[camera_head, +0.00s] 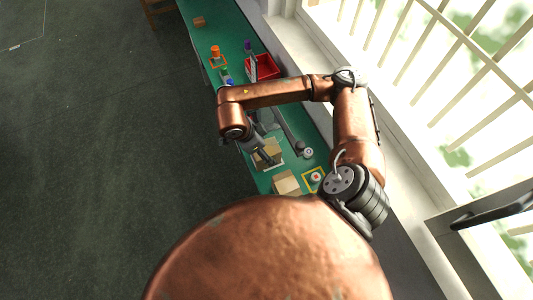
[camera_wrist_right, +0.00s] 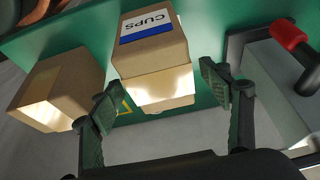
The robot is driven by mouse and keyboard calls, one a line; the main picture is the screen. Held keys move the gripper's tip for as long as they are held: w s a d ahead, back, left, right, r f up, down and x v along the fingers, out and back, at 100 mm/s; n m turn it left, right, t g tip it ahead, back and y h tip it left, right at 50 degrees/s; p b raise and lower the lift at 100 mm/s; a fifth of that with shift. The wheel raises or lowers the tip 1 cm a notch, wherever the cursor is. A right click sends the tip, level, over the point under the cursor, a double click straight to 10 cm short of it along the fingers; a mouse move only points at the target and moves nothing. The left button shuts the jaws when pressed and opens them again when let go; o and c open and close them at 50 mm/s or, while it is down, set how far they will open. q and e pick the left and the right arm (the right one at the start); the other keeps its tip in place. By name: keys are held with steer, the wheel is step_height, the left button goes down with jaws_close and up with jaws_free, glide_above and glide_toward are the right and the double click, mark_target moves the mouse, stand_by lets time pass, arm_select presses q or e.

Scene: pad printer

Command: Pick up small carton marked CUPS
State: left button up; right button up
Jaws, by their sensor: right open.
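In the head view my right gripper (camera_head: 260,152) hangs over a brown carton (camera_head: 270,149) on the green table; no label is readable there. My left gripper is not in view.
A second open brown carton (camera_wrist_right: 58,88) stands left of the CUPS carton in the wrist view. A dark-framed device with a red knob (camera_wrist_right: 287,34) is at the right. On the green table (camera_head: 215,48) are a red bin (camera_head: 268,69) and a yellow-framed square. A windowed wall runs along the right.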

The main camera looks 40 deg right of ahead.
steer(key=shift+f+b, duration=0.25)
steer(key=shift+b, duration=0.15)
stand_by(0.3)
steer(key=c, duration=1.4)
